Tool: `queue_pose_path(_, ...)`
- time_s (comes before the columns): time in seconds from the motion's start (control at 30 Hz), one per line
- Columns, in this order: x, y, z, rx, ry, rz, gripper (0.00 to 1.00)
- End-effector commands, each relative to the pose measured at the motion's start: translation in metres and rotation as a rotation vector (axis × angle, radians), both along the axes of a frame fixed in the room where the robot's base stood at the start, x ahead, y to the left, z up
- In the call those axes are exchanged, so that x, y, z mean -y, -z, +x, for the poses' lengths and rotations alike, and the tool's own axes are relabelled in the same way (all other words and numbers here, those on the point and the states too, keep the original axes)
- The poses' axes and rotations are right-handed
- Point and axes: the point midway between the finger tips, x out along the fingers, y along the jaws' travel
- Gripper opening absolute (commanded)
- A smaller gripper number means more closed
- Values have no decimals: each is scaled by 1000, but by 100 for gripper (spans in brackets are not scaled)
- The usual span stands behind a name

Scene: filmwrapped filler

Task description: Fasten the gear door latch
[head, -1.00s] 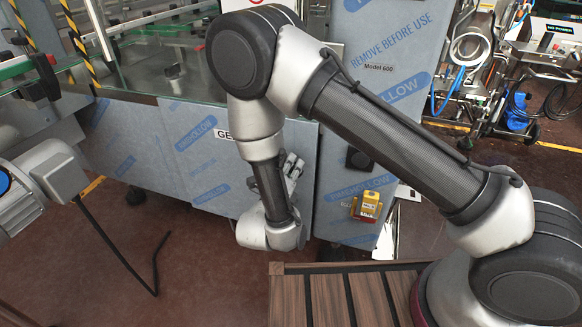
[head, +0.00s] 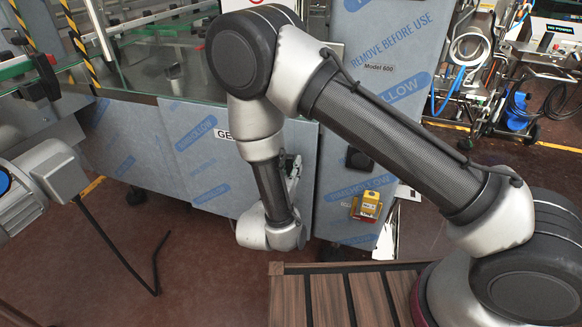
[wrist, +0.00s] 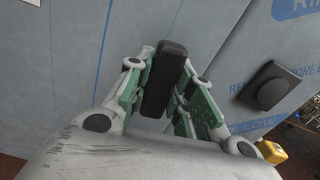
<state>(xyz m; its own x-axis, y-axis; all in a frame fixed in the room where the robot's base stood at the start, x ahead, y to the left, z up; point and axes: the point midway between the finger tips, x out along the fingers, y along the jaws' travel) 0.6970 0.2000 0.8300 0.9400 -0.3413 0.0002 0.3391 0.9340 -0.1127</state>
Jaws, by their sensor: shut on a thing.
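The latch shows in the wrist view as a black upright bar-shaped handle (wrist: 165,78), tilted slightly. It is on the blue-grey film-wrapped panels near a vertical seam. My gripper (wrist: 163,92) has its green-padded fingers on both sides of the handle and is shut on it. In the head view my gripper (head: 291,168) is mostly hidden behind my wrist, close to the machine front. The gear door (head: 205,165) is the blue-grey panel with a partly covered "GE" label; it looks closed against the machine.
A black square knob (head: 358,160) is on the panel right of my gripper, also in the wrist view (wrist: 270,86). A yellow and red box (head: 367,206) sits below it. A grey motor with a bent black rod (head: 118,248) is at left. Slatted wood (head: 335,297) is in front.

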Motion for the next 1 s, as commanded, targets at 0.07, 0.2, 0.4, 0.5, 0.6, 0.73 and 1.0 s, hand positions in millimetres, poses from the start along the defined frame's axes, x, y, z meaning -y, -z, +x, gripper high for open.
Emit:
queue_pose_path(0.07, 0, 0, 0, 11, -1, 34, 0)
queue_pose_path(0.2, 0, 0, 0, 29, -1, 82, 0)
queue_pose_path(0.4, 0, 0, 0, 41, -1, 115, 0)
queue_pose_path(0.5, 0, 0, 0, 43, -1, 121, 0)
queue_pose_path(0.6, 0, 0, 0, 43, -1, 123, 0)
queue_pose_path(0.73, 0, 0, 0, 43, -1, 123, 0)
queue_pose_path(1.0, 0, 0, 0, 43, 0, 122, 45)
